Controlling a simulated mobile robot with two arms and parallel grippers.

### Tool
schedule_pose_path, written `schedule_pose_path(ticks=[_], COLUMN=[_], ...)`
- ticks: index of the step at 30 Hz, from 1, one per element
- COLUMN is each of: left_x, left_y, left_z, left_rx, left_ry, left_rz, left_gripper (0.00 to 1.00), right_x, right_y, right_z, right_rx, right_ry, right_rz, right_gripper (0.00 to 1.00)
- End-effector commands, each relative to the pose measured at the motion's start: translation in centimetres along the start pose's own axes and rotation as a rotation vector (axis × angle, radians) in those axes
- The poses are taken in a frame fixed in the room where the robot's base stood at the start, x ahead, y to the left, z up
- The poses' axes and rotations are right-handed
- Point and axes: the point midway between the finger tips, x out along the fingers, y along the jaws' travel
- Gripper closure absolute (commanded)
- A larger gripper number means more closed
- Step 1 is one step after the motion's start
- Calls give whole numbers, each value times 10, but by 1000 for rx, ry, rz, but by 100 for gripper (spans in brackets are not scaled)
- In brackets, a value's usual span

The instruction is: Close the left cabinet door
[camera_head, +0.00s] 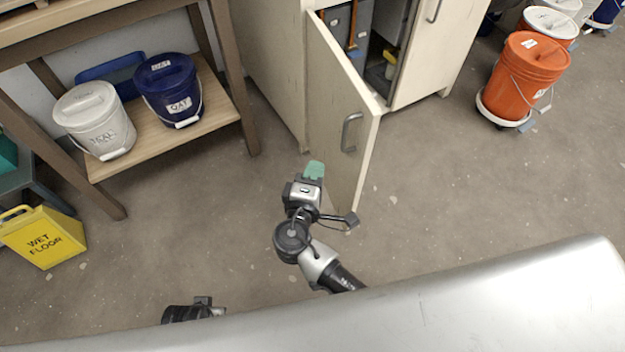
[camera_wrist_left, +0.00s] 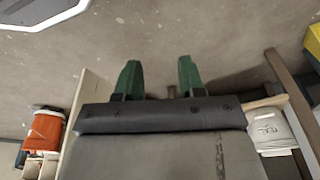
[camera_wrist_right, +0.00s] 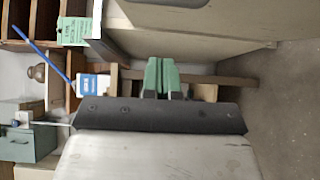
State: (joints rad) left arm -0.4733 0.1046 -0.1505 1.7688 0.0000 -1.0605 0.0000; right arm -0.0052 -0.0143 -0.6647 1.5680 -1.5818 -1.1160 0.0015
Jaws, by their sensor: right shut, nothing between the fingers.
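The left cabinet door (camera_head: 335,110) stands wide open, swung out from the beige cabinet (camera_head: 268,55) toward me. Its curved metal handle (camera_head: 351,132) is on the face turned to the left. My right gripper (camera_head: 314,170) is shut and empty, low on the left of the door, close to that face; I cannot tell if it touches. In the right wrist view its green fingertips (camera_wrist_right: 160,77) are together, below a pale panel that looks like the door. My left gripper (camera_wrist_left: 158,80) is open and empty, over bare floor; in the head view only a dark part of that arm shows.
Containers stand inside the open cabinet. A wooden shelf (camera_head: 215,113) with a white bucket (camera_head: 95,122) and a blue bucket (camera_head: 168,88) stands left. An orange bucket (camera_head: 522,78) stands right. A yellow wet-floor sign (camera_head: 43,238) is at far left. Floor right of the door is clear.

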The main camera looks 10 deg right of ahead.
Motion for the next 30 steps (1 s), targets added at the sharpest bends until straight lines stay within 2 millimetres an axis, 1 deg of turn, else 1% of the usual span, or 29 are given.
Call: schedule_pose_path(ticks=[1, 6, 8, 9, 12, 18, 30], left_x=[0, -1, -2, 0, 6, 10, 13], left_y=[0, 0, 0, 0, 0, 0, 0], left_z=[0, -1, -2, 0, 4, 6, 7], left_rx=[0, 0, 0, 0, 1, 2, 2], left_ry=[0, 1, 3, 0, -7, -4, -8], left_rz=[0, 0, 0, 0, 0, 0, 0], left_gripper=[61, 61, 61, 61, 61, 61, 61], right_x=[13, 49, 60, 63, 72, 82, 82], right_y=[1, 0, 0, 0, 0, -1, -1], right_z=[0, 0, 2, 9, 18, 28, 30], right_rx=[-1, -2, -3, -4, -3, 0, 0], right_ry=[-2, -1, -2, -2, 0, 0, 3], right_rz=[5, 2, 2, 0, 0, -2, -2], right_gripper=[100, 100, 100, 100, 100, 100, 100])
